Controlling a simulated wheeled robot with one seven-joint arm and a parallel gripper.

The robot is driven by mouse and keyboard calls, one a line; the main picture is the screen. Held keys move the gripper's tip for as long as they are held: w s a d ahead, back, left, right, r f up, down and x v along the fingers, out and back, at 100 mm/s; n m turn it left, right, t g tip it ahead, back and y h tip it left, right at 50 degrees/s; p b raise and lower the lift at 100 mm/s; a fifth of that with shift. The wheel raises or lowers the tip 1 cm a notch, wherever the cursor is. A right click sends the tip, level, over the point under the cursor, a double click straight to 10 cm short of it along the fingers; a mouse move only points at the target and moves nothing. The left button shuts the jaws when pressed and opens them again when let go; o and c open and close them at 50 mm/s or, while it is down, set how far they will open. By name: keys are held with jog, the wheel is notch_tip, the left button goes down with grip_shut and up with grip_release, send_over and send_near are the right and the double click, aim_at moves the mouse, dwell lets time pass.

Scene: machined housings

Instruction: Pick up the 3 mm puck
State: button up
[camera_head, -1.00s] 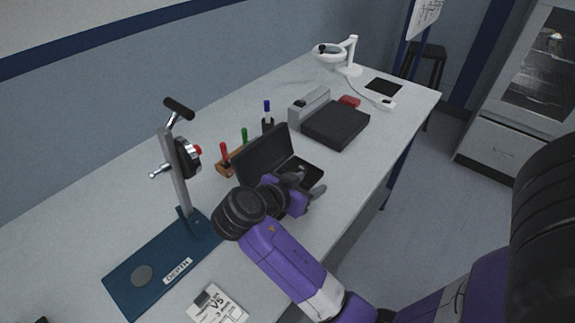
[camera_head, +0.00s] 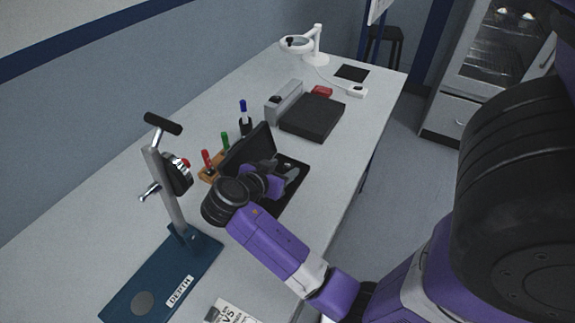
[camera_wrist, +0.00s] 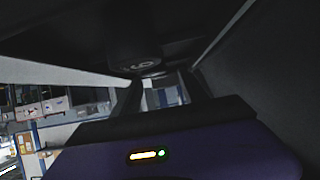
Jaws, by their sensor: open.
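An open black case (camera_head: 301,166) lies on the bench, its lid (camera_head: 243,147) raised at the left. My gripper (camera_head: 287,172) is open, over the case tray and partly in front of it. In the wrist view dark case surfaces fill much of the picture. A dark round piece with a pale mark like a 6 or 9 (camera_wrist: 139,65) shows there, near the finger ends (camera_wrist: 155,92). I cannot tell whether it is touched. No puck can be made out as the 3 mm one. The tray's contents are hidden in the head view.
A depth gauge stand (camera_head: 172,205) on a blue base is at the left. Pens in a wooden block (camera_head: 209,174) stand behind the case. A flat black box (camera_head: 312,118) and a grey block (camera_head: 284,102) are farther back. The bench's right edge is close by.

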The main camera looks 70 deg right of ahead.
aim_at(288, 168)
jog(key=shift+x, duration=1.2)
grip_shut()
jog(key=shift+r, duration=0.1)
